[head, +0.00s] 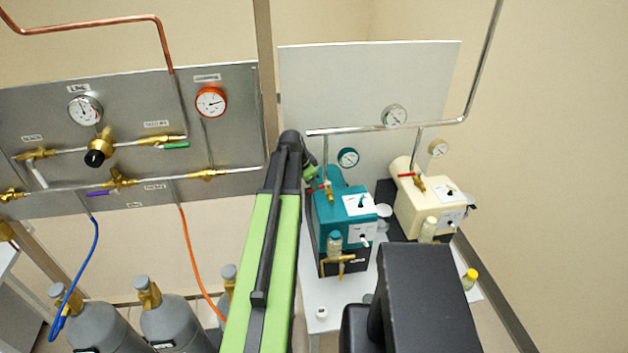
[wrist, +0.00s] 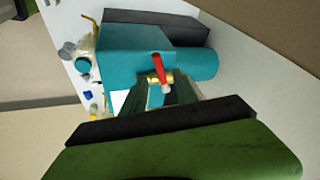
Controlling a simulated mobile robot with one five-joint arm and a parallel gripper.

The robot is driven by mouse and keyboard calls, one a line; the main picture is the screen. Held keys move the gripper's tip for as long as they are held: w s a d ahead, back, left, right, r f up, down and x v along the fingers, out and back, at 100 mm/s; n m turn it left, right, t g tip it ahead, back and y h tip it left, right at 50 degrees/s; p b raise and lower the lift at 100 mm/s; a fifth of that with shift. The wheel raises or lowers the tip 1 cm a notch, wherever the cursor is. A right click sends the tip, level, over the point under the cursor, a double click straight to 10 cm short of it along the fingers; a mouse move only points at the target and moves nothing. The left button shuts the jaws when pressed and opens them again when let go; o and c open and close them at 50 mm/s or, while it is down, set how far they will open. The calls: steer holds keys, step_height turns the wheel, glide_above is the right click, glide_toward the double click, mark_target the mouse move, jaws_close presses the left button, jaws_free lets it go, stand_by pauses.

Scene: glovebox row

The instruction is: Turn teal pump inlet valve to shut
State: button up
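The teal pump (head: 328,210) stands on a light bench right of my arm in the head view. Its inlet valve has a brass body and a red lever handle (head: 323,186) under a vertical metal pipe. In the wrist view, the red handle (wrist: 159,68) stands up from the brass valve body (wrist: 153,78) beside the teal pump casing (wrist: 125,55). My gripper (wrist: 162,88) is open, with one dark green finger on each side of the valve in the picture. I cannot tell whether either finger touches it. In the head view, my arm hides most of the gripper.
A cream pump (head: 425,205) with a similar red-handled valve stands to the right. A horizontal pipe (head: 385,128) runs above both pumps. A grey gauge panel (head: 130,135) and gas cylinders (head: 170,322) are on the left.

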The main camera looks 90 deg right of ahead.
steer(key=p+v, duration=1)
steer(key=v, duration=0.3)
steer(key=shift+s+a+r, duration=0.15)
